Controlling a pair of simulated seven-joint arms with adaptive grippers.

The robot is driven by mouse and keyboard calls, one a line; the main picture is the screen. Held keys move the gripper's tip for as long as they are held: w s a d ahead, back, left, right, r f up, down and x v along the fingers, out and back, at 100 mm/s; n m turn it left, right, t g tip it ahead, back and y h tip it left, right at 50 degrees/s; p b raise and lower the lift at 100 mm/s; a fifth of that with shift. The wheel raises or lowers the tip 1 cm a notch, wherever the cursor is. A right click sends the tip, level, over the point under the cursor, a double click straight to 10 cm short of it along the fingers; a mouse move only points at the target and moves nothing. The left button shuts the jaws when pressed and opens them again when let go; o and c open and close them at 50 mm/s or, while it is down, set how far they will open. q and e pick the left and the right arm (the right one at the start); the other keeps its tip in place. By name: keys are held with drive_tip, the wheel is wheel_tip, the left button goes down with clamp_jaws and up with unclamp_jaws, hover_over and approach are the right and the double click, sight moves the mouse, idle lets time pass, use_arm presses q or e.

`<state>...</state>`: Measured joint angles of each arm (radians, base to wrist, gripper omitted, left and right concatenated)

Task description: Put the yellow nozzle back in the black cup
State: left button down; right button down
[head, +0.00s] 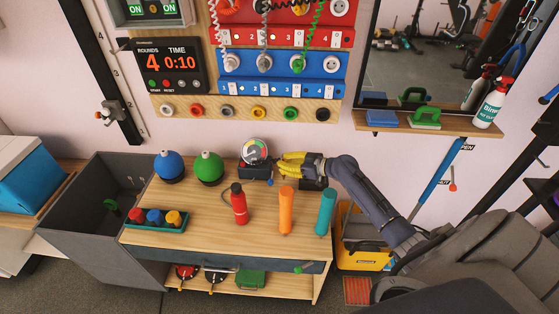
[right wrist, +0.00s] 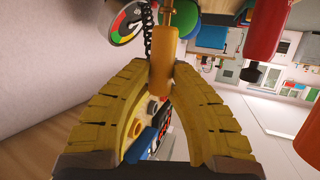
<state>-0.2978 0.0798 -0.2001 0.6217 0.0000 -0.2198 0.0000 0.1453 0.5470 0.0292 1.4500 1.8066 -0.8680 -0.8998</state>
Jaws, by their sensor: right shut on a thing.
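My right gripper (head: 277,161) has yellow fingers and reaches left above the back of the workbench, beside a round gauge (head: 255,150) on a dark base (head: 255,173). In the right wrist view its fingertips (right wrist: 165,78) close around the lower end of a yellow nozzle (right wrist: 163,52), with a black coiled cord beside it. The nozzle's far end runs to the picture's top edge. In the head view the nozzle is hard to make out at the fingertips. A black round cup-like fitting (head: 323,114) sits at the right end of the wooden wall rail; I cannot tell whether it is the black cup. My left gripper is out of view.
Blue (head: 169,165) and green (head: 208,167) round objects stand left of the gauge. A red bottle (head: 239,204), an orange cylinder (head: 286,210) and a teal cylinder (head: 325,211) stand in front. A teal tray (head: 157,226) lies front left.

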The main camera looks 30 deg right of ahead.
wheel_tip(320, 180, down, 8)
drive_tip(key=d, duration=0.1)
drive_tip(key=shift+s, duration=0.25)
idle(0.7)
drive_tip(key=shift+f, duration=0.95)
idle(0.5)
drive_tip(key=c, duration=1.2)
unclamp_jaws()
drive_tip(key=v, duration=1.2)
